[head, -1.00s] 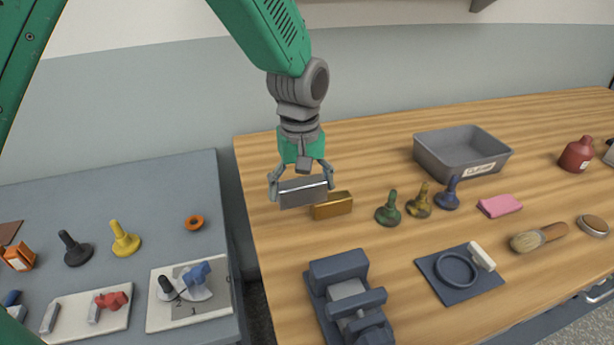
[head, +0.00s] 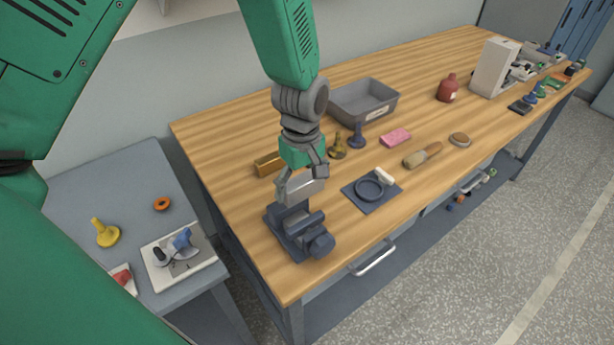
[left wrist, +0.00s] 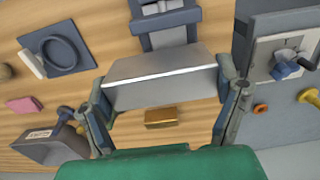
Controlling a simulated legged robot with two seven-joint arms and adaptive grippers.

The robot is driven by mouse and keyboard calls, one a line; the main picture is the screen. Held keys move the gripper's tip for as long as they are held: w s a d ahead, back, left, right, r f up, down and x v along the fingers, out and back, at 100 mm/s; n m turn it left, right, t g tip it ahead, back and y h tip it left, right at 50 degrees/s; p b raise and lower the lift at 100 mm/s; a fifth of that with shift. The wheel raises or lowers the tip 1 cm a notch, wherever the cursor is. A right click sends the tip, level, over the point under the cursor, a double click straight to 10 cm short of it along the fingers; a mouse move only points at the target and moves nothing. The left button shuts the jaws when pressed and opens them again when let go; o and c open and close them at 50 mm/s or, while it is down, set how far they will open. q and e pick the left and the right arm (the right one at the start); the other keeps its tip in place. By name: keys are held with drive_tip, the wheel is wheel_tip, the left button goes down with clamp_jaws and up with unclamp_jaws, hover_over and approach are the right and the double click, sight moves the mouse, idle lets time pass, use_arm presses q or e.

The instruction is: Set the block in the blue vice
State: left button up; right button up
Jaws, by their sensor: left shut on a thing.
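The silver-grey block (head: 303,189) is held between the fingers of my left gripper (head: 300,180). In the left wrist view the block (left wrist: 160,80) spans crosswise between both fingers. The dark slate-blue vice (head: 287,235) stands on the wooden bench near its front left corner. In the head view the block appears just above the back part of the vice and overlaps it; I cannot tell whether they touch. In the left wrist view the vice (left wrist: 166,20) lies beyond the block, partly hidden by it. My right gripper is not in view.
A brass block (head: 270,163) lies behind the vice. A dark plate with a ring (head: 368,188) lies to its right. Coloured knobs (head: 357,136), a grey bin (head: 365,100), a pink block (head: 396,137) and a brush (head: 422,154) are farther right. A lower grey table (head: 120,185) stands left.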

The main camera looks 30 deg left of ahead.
sight(302, 217)
use_arm(q)
drive_tip(key=shift+w+a+f+b, duration=0.15)
drive_tip(key=shift+a+f+b, duration=0.15)
drive_tip(key=shift+f, duration=0.25)
drive_tip(key=shift+a+f+b, duration=0.1)
drive_tip(key=shift+f+b, duration=1.1)
drive_tip(key=shift+d+f+b, duration=0.25)
drive_tip(key=shift+f+b, duration=0.35)
drive_tip(key=shift+b, duration=0.05)
drive_tip(key=shift+d+f+b, duration=0.1)
drive_tip(key=shift+f+b, duration=0.2)
drive_tip(key=shift+f, duration=0.55)
drive_tip(key=shift+a+f+b, duration=0.15)
drive_tip(key=shift+f+b, duration=0.1)
drive_tip(key=shift+f, duration=0.35)
drive_tip(key=shift+a+f+b, duration=0.15)
drive_tip(key=shift+f+b, duration=0.05)
drive_tip(key=shift+f, duration=0.35)
